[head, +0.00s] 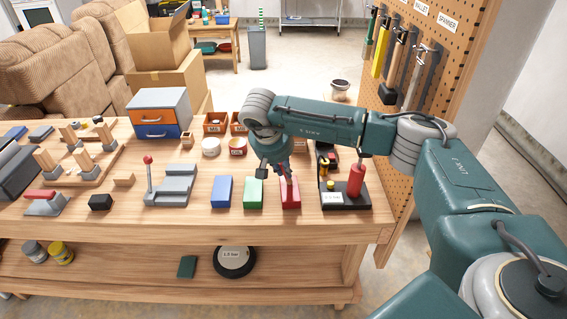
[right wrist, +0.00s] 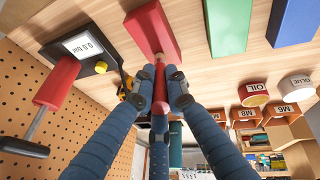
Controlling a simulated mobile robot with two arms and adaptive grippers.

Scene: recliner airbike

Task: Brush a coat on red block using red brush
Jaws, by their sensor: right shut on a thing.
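The red block (head: 290,198) lies at the front of the workbench, right of the green block (head: 252,195) and the blue block (head: 221,193). In the right wrist view the red block (right wrist: 152,28) is just beyond my fingertips. My right gripper (head: 277,170) is low over the red block's far end. It is shut on a slim red tool, seemingly the red brush (right wrist: 160,90), held between both fingers. Its tip overlaps the block's near end in that view; I cannot tell whether they touch. In the head view the brush is mostly hidden by the gripper. My left gripper is out of sight.
A black pump-like device (head: 344,200) with a red cylinder (head: 356,180) stands close right of the red block. A grey stepped piece (head: 172,190) stands left of the blue block. White tubs, small bins and a drawer unit (head: 160,112) stand farther back. A pegboard (head: 432,75) is at right.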

